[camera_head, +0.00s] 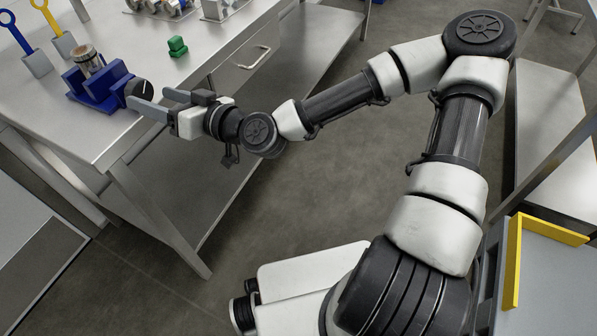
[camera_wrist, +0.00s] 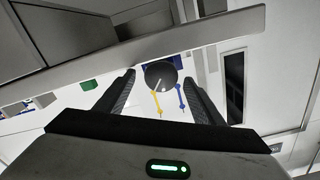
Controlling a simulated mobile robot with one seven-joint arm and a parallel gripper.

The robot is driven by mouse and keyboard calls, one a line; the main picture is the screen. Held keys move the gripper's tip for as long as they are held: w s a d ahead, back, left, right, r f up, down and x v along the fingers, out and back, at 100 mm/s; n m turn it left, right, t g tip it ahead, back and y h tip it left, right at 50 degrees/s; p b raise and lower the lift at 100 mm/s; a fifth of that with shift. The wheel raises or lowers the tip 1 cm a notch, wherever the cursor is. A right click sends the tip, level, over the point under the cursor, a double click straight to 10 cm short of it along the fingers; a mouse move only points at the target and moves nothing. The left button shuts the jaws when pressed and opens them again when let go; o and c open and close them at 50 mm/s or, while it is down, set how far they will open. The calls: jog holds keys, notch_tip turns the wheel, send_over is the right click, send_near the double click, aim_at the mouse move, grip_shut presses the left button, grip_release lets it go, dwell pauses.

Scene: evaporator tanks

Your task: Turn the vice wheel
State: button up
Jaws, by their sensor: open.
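The blue vice (camera_head: 97,88) stands on the metal workbench at the left, with a cylindrical metal piece (camera_head: 88,60) in it. Its dark round wheel (camera_head: 139,91) faces my gripper. In the wrist view the wheel (camera_wrist: 161,75) shows as a dark disc with a pale line on it, ahead of and between my two fingers. A little of the blue vice shows behind it. My gripper (camera_head: 150,104) is open and empty, with its fingertips close to the wheel in the head view. I cannot tell whether a finger touches the wheel.
A green block (camera_head: 177,46) sits on the workbench (camera_head: 135,50) behind my gripper. Blue (camera_head: 27,47) and yellow (camera_head: 55,32) handled tools stand in grey holders at the left. A drawer handle (camera_head: 256,58) sticks out from the bench front.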

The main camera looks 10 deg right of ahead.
jog(key=n, duration=0.1)
jog(key=w+a+r+n, duration=0.1)
jog(key=shift+n+b, duration=0.3)
jog(key=shift+w+a+f+n, duration=0.4)
jog(key=shift+a+f+n, duration=0.1)
jog(key=shift+a+n, duration=0.25)
jog(key=p, duration=1.2)
send_near(143, 96)
jog(key=r, duration=0.1)
jog(key=p+v, duration=0.5)
jog(key=v, duration=0.3)
jog(key=s+d+f+n+g+h, duration=0.25)
jog(key=f+g, duration=0.25)
jog(key=f, duration=0.6)
jog(key=s+d+f+g+h, duration=0.1)
jog(key=d+h, duration=0.2)
jog(key=d, duration=0.2)
jog(key=s+d+f+m+g+h+b, duration=0.1)
jog(key=d+f+g+h, duration=0.1)
jog(key=d, duration=0.3)
jog(key=shift+d+f+h, duration=0.35)
jog(key=shift+d+h, duration=0.05)
jog(key=shift+h, duration=0.15)
